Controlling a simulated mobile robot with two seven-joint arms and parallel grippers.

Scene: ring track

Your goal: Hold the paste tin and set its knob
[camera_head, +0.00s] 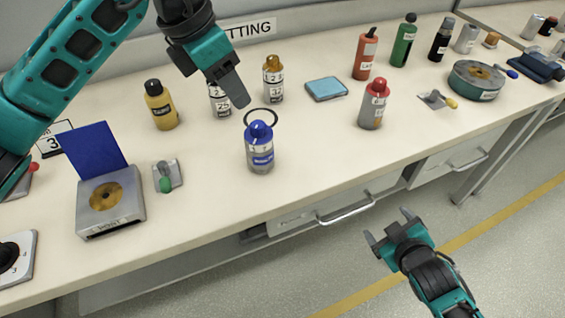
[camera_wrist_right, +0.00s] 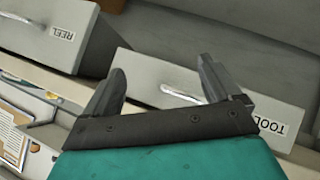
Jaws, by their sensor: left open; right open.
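A grey canister with a blue knob-like cap and blue label (camera_head: 260,155) stands upright near the bench's front edge. A similar red-capped canister (camera_head: 373,105) stands to its right. A round green tin (camera_head: 476,82) with an amber middle lies at the far right. The labels are too small for me to tell which is the paste tin. My left gripper (camera_head: 237,97) is open and empty above and behind the blue-capped canister, apart from it. My right gripper (camera_head: 390,224) is open and empty in front of the bench; its fingers also show in the right wrist view (camera_wrist_right: 161,72).
A grey box with a raised blue lid (camera_head: 110,226) and a green-knobbed switch (camera_head: 167,177) are at left. Bottles stand behind, including a yellow one (camera_head: 162,108). A blue pad (camera_head: 326,89) lies mid-bench. Drawers (camera_head: 335,204) with handles line the front.

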